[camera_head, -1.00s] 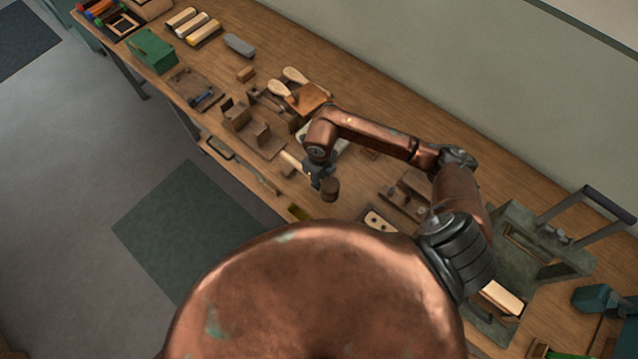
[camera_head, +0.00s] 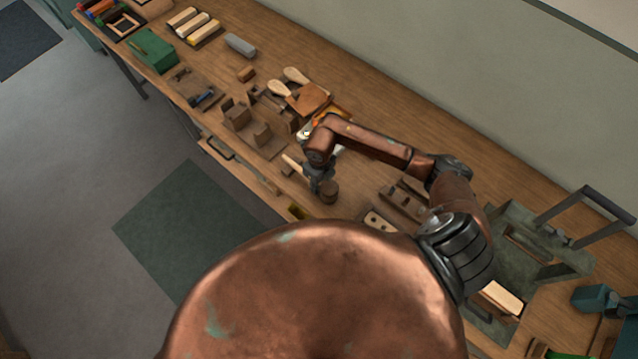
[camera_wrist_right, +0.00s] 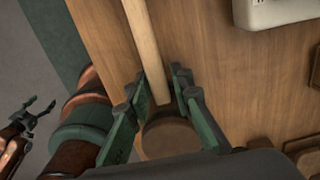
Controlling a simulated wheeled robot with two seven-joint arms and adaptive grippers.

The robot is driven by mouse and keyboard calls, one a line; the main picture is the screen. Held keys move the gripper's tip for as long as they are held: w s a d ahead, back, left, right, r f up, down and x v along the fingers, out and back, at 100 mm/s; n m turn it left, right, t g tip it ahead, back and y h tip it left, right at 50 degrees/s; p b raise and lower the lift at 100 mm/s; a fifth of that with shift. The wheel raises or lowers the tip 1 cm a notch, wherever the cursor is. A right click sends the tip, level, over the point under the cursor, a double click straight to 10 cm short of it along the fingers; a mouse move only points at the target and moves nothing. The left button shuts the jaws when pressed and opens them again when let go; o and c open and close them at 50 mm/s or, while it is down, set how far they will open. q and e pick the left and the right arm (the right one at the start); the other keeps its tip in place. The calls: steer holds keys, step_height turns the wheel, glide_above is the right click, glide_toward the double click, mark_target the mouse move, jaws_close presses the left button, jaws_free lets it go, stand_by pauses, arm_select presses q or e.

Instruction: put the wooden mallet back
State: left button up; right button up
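The wooden mallet has a pale handle (camera_head: 293,164) and a darker round head (camera_head: 329,192), near the bench's front edge in the head view. My right gripper (camera_head: 317,183) is at the handle close to the head. In the right wrist view its green fingers (camera_wrist_right: 163,88) close on both sides of the handle (camera_wrist_right: 146,45), with the head (camera_wrist_right: 170,137) between the finger bases. I cannot tell the mallet's height above the bench. My left gripper (camera_wrist_right: 30,118) shows only in the right wrist view, at lower left, with its fingers apart and empty.
A wooden fixture with upright blocks (camera_head: 238,117) stands left of the mallet. Wooden-handled paddles (camera_head: 292,76) lie behind it. A grey-green press (camera_head: 540,250) stands at the right. A green box (camera_head: 153,50) is at the far left. My forearm covers part of the bench.

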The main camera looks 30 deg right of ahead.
steer(key=shift+o, duration=0.8)
steer(key=shift+r, duration=0.2)
arm_select(q)
steer(key=shift+s+f, duration=0.1)
arm_select(e)
step_height(320, 180, up, 12)
arm_select(q)
steer(key=shift+c, duration=0.5)
arm_select(e)
steer(key=shift+s, duration=0.1)
steer(key=shift+c, duration=0.7)
